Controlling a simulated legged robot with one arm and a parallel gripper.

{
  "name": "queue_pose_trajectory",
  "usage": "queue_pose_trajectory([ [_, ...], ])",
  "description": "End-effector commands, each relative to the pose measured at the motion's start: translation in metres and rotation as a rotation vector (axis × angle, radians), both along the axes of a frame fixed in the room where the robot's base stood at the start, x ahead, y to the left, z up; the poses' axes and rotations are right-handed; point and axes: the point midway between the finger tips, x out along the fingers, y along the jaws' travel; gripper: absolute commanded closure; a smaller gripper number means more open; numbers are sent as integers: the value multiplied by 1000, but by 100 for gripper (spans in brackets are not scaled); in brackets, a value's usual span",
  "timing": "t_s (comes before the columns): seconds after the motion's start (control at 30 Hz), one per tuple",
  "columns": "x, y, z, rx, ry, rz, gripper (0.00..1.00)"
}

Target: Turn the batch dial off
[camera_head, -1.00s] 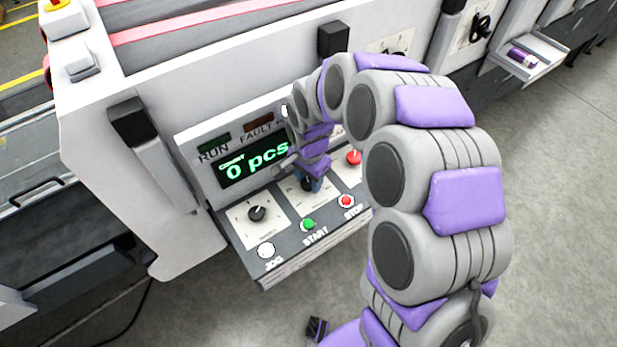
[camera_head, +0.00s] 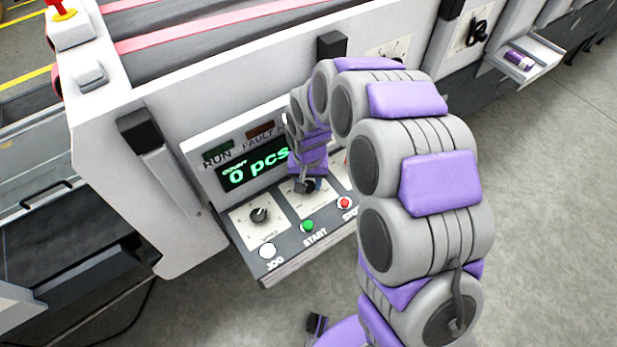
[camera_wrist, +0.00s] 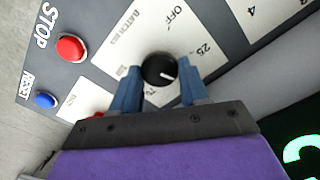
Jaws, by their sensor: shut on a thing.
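The batch dial (camera_wrist: 156,67) is a round black knob with a white pointer line on a white plate (camera_wrist: 120,48) marked BATCH, OFF and 25. In the wrist view its pointer points right and slightly down, below the 25 and away from OFF. My gripper (camera_wrist: 159,76) has one blue-grey finger on each side of the dial and is shut on it. Part of the plate's lower scale is hidden behind the fingers. In the head view my gripper (camera_head: 306,184) is over the middle plate of the panel, mostly covering the dial.
The display (camera_head: 254,170) reads 0 pcs. Another black dial (camera_head: 259,215) stands left of my gripper. A white JOG button (camera_head: 267,250), a green START button (camera_head: 308,226) and a red STOP button (camera_head: 344,203) line the front. The wrist view also shows a blue RESET button (camera_wrist: 46,101).

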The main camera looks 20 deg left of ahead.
Motion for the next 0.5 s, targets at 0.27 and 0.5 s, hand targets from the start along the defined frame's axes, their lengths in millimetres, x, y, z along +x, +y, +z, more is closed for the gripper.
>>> queue_pose_trajectory([
  [0.27, -2, 0, 0, -3, 7, 261, 86],
  [0.5, -3, -1, 0, -2, 9, 489, 86],
])
